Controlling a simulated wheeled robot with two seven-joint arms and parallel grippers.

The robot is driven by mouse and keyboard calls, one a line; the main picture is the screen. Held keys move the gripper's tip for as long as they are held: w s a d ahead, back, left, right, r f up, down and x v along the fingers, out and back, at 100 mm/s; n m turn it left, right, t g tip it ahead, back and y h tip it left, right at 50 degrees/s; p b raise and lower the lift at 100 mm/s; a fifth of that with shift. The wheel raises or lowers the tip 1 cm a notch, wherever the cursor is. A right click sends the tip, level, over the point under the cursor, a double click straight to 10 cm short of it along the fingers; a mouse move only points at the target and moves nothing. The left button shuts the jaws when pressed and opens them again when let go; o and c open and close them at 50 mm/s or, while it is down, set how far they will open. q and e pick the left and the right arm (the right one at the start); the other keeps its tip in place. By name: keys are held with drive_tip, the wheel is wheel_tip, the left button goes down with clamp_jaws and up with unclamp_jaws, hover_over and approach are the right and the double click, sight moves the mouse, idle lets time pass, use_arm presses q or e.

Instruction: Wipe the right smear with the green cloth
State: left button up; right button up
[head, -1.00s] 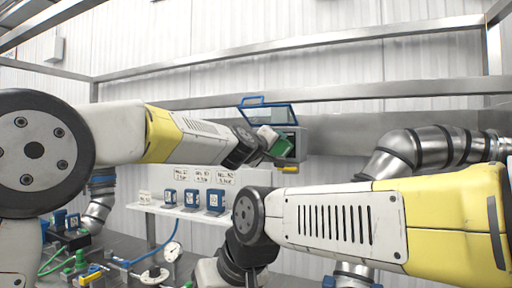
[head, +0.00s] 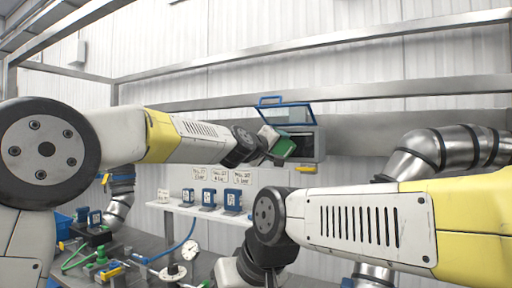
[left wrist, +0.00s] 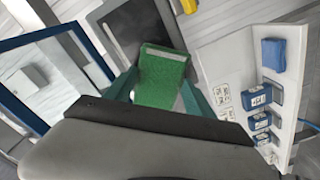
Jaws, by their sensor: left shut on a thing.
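The green cloth (head: 285,147) is in my left gripper (head: 273,142), which is shut on it. In the left wrist view the cloth (left wrist: 160,78) looks like a flat green pad between the teal fingers, in front of a grey box's dark opening. The grey box (head: 318,146) is on the back wall, with its blue-framed clear lid (head: 285,115) raised. I cannot tell whether the cloth touches the box. No smear can be made out in either view.
A white shelf (head: 180,208) with several blue labelled boxes (head: 209,198) runs below the grey box; it also shows in the left wrist view (left wrist: 235,60). Pipes, a gauge (head: 190,247) and a blue hose stand at lower left. Metal rails cross above.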

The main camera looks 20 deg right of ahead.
use_arm(q)
drive_tip(key=v, duration=0.6)
drive_tip(key=shift+s, duration=0.1)
idle(0.3)
drive_tip(key=shift+v, duration=1.45)
